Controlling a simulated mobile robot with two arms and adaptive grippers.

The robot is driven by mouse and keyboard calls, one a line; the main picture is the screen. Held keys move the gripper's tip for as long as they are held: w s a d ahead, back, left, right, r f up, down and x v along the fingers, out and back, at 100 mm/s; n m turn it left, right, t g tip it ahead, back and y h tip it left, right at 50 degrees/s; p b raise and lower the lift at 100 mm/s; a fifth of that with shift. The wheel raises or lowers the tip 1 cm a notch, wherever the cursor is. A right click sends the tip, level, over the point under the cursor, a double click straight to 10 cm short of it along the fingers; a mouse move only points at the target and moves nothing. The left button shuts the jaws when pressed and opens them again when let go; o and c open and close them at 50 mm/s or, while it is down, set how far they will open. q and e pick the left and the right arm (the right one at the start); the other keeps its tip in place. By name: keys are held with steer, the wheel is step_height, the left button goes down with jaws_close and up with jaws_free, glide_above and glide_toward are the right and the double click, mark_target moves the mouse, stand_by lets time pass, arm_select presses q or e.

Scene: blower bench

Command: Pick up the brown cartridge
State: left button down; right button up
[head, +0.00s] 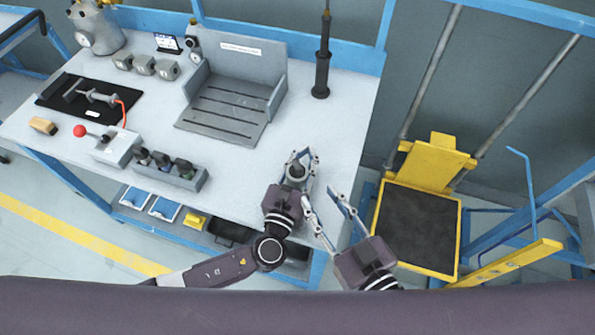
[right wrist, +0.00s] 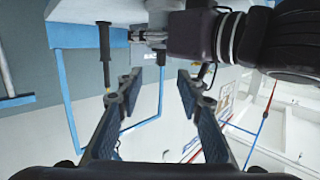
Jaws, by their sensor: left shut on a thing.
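My left gripper (head: 301,156) is above the bench's front right part, shut on a small dark grey thing (head: 296,170). Its brown colour does not show, so I cannot tell whether it is the brown cartridge. A grey rack (head: 196,183) at the bench's front edge holds several dark cartridges (head: 162,160), one with a green mark; none looks clearly brown. My right gripper (head: 322,192) is open and empty, beside the left one near the bench's right edge. In the right wrist view its fingers (right wrist: 158,88) are apart, with my left gripper (right wrist: 147,37) beyond them.
A grey slotted fixture (head: 228,110) stands mid-bench, with a black post (head: 321,65) to its right. A red-knob lever box (head: 118,148), a tan block (head: 42,126) and a black mat (head: 62,88) lie left. A yellow-framed cart (head: 418,225) stands right of the bench.

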mark_target(301, 171)
steer(key=x, duration=1)
steer(key=shift+c, duration=0.4)
steer(key=shift+r, duration=0.1)
jaws_close()
